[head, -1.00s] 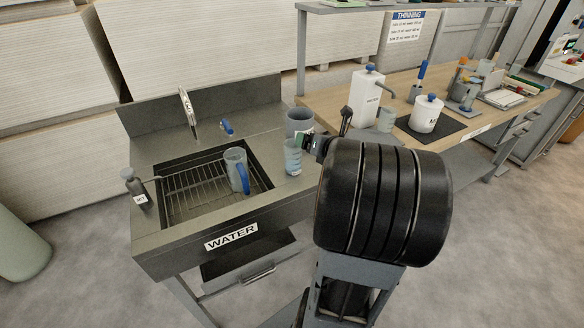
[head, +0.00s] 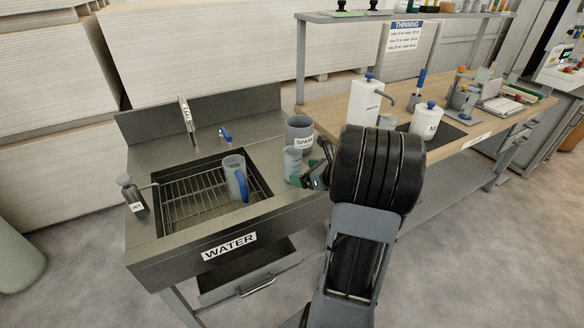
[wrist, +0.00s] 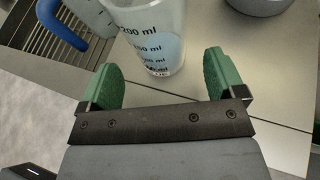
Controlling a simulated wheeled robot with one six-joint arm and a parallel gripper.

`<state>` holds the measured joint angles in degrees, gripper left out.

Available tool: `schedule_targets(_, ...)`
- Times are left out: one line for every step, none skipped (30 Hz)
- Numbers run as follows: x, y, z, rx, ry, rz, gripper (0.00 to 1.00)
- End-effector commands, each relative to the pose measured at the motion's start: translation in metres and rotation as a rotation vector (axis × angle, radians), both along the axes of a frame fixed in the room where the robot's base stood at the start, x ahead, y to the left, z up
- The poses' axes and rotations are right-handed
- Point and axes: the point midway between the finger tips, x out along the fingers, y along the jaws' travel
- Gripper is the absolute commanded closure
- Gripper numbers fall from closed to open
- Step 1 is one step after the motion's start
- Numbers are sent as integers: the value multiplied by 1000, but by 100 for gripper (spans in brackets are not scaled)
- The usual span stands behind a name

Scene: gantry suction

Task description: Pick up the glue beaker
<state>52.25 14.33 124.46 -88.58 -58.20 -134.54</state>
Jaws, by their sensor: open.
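A clear graduated beaker (head: 292,165) stands on the sink counter, right of the basin; I see no glue label on it. In the wrist view the beaker (wrist: 150,35) has dark ml marks and a pale bluish lower part; its top is cut off. My gripper (head: 318,172) is just right of it in the head view, partly hidden by my arm. In the wrist view the green fingers of my gripper (wrist: 158,62) are apart and empty, with the beaker upright ahead of the gap. Another small beaker (head: 386,121) stands on the wooden bench.
A grey labelled pot (head: 300,131) stands close behind the beaker. A blue-handled jug (head: 235,178) sits on the rack in the sink basin. A dark bottle (head: 132,193) is at the left edge. A white container (head: 366,103) stands on the bench.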

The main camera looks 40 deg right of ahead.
Motion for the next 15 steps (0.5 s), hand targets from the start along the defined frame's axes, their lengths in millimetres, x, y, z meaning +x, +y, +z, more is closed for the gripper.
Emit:
schedule_targets(2, 1, -1, 0, 0, 1, 11)
schedule_targets(4, 1, -1, 1, 0, 2, 11)
schedule_targets(7, 2, -2, 1, 0, 3, 11)
schedule_targets(10, 3, -3, 1, 0, 2, 11)
schedule_targets(14, 4, -5, 1, 1, 3, 11)
schedule_targets(19, 6, -7, 1, 2, 4, 11)
schedule_targets(23, 7, -8, 2, 1, 3, 11)
schedule_targets(27, 7, -9, 2, 2, 3, 11)
schedule_targets(32, 9, -11, 2, 2, 3, 11)
schedule_targets(35, 9, -13, 1, 1, 1, 11)
schedule_targets(38, 10, -14, 0, 1, 2, 11)
schedule_targets(41, 11, -16, 0, 1, 2, 11)
schedule_targets(44, 11, -17, 1, 0, 2, 11)
schedule_targets(45, 12, -17, 1, 0, 2, 11)
schedule_targets(47, 12, -18, 1, -1, 1, 11)
